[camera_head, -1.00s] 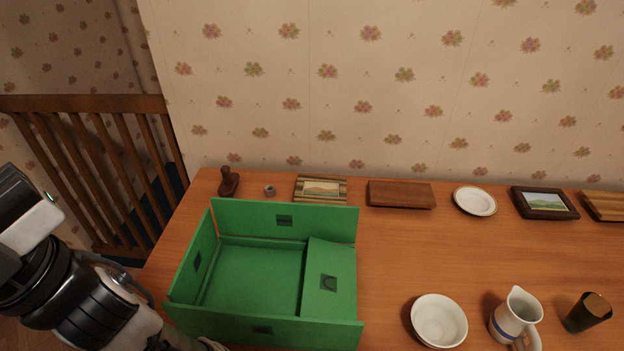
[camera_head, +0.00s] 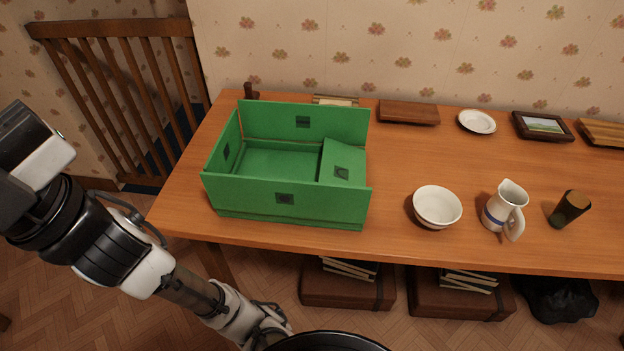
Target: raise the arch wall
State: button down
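A green box (camera_head: 245,193) stands on the wooden table (camera_head: 400,166). Its back wall (camera_head: 265,120), left wall (camera_head: 213,160) and front wall (camera_head: 325,203) stand upright, each with a dark square mark. The right panel (camera_head: 345,158) is folded inward and slopes down over the right part of the green floor (camera_head: 275,160). Its dark mark shows a curved, arch-like shape, small in this view. My arm comes in from the left and runs low in front of the table, apart from the box. My gripper cannot be made out.
Right of the box stand a white bowl (camera_head: 437,207), a jug (camera_head: 504,206) and a dark cup (camera_head: 570,208). Behind are a wooden board (camera_head: 408,112), a plate (camera_head: 477,121) and a picture frame (camera_head: 542,126). Brown cases (camera_head: 347,288) lie under the table. A wooden railing (camera_head: 110,85) is at left.

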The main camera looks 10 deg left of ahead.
aim_at(341, 162)
jog(key=i+j, duration=0.1)
jog(key=j, duration=0.55)
jog(key=i+j, duration=0.1)
jog(key=j, duration=0.55)
jog(key=i+j, duration=0.1)
jog(key=j, duration=0.55)
jog(key=i+j, duration=0.1)
jog(key=j, duration=0.15)
jog(key=i+j, duration=0.1)
jog(key=j, duration=0.2)
jog(key=i+j, duration=0.15)
jog(key=l+z, duration=0.15)
jog(key=l, duration=1.2)
jog(key=i+u, duration=0.1)
